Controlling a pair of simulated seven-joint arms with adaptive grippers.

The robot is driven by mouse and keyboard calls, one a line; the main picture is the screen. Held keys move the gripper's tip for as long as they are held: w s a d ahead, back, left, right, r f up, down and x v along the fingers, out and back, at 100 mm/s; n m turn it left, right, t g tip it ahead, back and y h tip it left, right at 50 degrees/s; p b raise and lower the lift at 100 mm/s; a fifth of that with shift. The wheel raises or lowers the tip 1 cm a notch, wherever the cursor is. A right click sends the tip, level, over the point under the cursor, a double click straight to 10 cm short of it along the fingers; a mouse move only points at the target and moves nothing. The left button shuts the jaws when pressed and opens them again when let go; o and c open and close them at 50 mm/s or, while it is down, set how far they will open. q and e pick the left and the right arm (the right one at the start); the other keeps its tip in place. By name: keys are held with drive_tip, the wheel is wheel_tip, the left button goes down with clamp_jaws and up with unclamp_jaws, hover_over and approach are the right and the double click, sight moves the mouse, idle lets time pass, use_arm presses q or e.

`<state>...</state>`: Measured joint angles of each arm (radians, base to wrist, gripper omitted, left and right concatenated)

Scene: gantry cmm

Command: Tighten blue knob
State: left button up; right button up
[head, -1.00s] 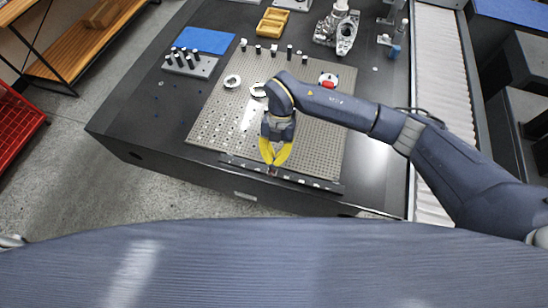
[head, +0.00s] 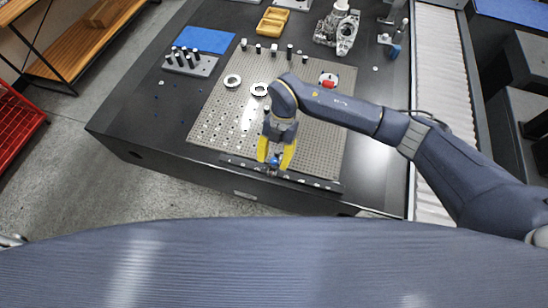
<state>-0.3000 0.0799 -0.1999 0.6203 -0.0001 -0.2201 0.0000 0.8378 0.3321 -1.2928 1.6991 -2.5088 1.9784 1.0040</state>
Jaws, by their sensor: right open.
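The blue knob (head: 274,160) is small and sits at the front edge of the perforated fixture plate (head: 221,122), by the dark front rail. My right gripper (head: 274,164) is above the front edge, pointing down, with its yellow fingers spread. The knob shows between the fingers, and a gap shows around it. I cannot tell whether a fingertip touches it. The knob's lower part is hard to make out. My left gripper is not in view.
Two metal rings (head: 232,81) and several small posts stand on the plate. A red-and-white part (head: 328,80) lies near its back right. A grey block with black pins (head: 190,64), a blue mat (head: 205,40) and a yellow tray (head: 273,21) are farther back.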

drive_tip(key=v, duration=1.2)
idle(0.3)
